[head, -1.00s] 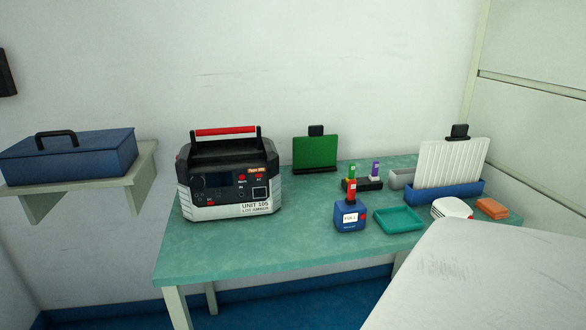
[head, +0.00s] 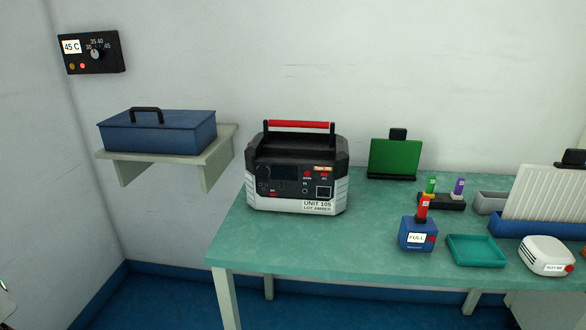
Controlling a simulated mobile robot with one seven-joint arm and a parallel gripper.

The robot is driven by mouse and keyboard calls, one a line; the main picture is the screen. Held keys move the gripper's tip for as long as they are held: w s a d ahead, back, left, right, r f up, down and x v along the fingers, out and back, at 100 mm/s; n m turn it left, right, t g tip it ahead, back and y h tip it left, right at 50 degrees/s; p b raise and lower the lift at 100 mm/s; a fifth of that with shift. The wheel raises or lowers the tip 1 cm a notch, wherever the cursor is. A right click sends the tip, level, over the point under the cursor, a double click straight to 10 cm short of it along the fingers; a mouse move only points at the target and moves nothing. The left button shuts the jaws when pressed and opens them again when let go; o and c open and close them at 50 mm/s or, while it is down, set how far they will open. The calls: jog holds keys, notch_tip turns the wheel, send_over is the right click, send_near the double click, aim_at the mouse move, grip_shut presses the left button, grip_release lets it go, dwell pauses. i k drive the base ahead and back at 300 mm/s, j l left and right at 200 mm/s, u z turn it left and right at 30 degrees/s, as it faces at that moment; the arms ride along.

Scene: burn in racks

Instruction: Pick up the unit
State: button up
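The unit (head: 297,172) is a black and light-grey power box labelled "UNIT 105". It stands upright on the left part of the green table (head: 330,235), its front panel facing me. Its red carry handle (head: 298,124) is raised above the top and free of contact. My gripper cannot be made out in the head view, so its opening and its place relative to the unit are not shown.
A blue box (head: 158,131) sits on a wall shelf (head: 215,150) left of the table. A dial panel (head: 92,52) hangs above. Right of the unit stand a green board (head: 394,157), a blue "FULL" block (head: 417,234), a teal tray (head: 476,262) and a white device (head: 547,255).

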aim_at(276, 181)
jog(key=i+z, duration=0.25)
jog(key=i, duration=1.5)
